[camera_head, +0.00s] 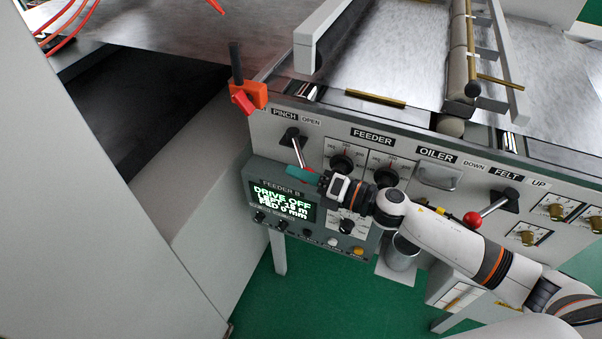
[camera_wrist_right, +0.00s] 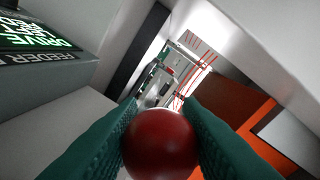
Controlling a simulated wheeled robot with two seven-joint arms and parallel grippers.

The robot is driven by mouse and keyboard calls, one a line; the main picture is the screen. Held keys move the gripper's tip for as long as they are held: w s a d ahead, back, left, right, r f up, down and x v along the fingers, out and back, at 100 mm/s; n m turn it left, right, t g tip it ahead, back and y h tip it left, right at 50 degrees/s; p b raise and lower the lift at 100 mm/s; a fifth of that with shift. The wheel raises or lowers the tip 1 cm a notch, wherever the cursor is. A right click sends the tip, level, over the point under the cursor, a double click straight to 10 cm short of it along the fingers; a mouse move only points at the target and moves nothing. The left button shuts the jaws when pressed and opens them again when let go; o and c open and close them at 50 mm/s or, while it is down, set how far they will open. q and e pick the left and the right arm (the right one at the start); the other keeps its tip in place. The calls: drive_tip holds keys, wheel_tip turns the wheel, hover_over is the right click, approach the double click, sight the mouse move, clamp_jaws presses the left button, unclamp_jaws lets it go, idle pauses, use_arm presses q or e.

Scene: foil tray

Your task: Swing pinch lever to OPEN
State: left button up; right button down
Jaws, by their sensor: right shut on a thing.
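The pinch lever (camera_head: 298,152) is on the front panel, under the PINCH label (camera_head: 284,115) and the OPEN label (camera_head: 311,121). Its metal rod points down and slightly right from a dark pivot. My right gripper (camera_head: 304,173) is at the rod's lower end, with its green fingers covering the knob in the head view. In the right wrist view the lever's red ball knob (camera_wrist_right: 160,143) sits between the two green fingers, which are shut on it. My left gripper is not in view.
A display box (camera_head: 283,208) reading DRIVE OFF is just below my right gripper. Feeder dials (camera_head: 341,163) are to the right. A second lever with a red knob (camera_head: 472,218) is near the FELT label. An orange block (camera_head: 250,95) is at the panel's upper left corner.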

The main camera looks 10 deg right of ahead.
idle(0.5)
drive_tip(key=c, duration=1)
unclamp_jaws()
drive_tip(key=shift+d, duration=0.15)
drive_tip(key=shift+c, duration=0.2)
drive_tip(key=b+v, duration=0.3)
drive_tip(key=v, duration=0.4)
drive_tip(key=shift+s+d, duration=0.2)
